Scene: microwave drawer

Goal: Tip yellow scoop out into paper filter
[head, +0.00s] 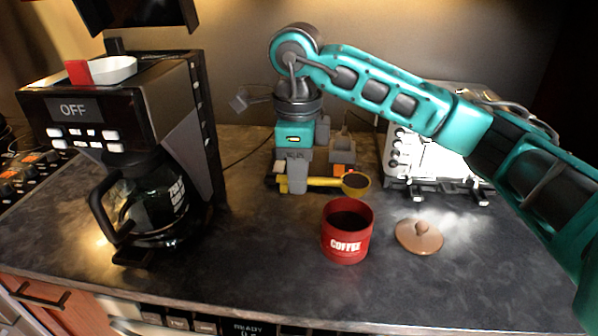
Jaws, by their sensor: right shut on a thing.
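The yellow scoop (322,182) is in the grip of my right gripper (298,183) by its handle, above the counter. Its bowl points right and holds dark grounds (356,181). The white paper filter (114,69) sits in the open top of the black coffee maker (172,110) at the left, beside a red tab (78,72). My right gripper is to the right of the filter and lower in the picture. The inside bottom of the filter is hidden. My left gripper is not in view.
A red coffee canister (347,240) stands open in front of the scoop, with its brown lid (419,236) to the right. A glass carafe (155,205) is in the coffee maker. A silver appliance (408,160) stands behind my right arm. The counter between coffee maker and canister is clear.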

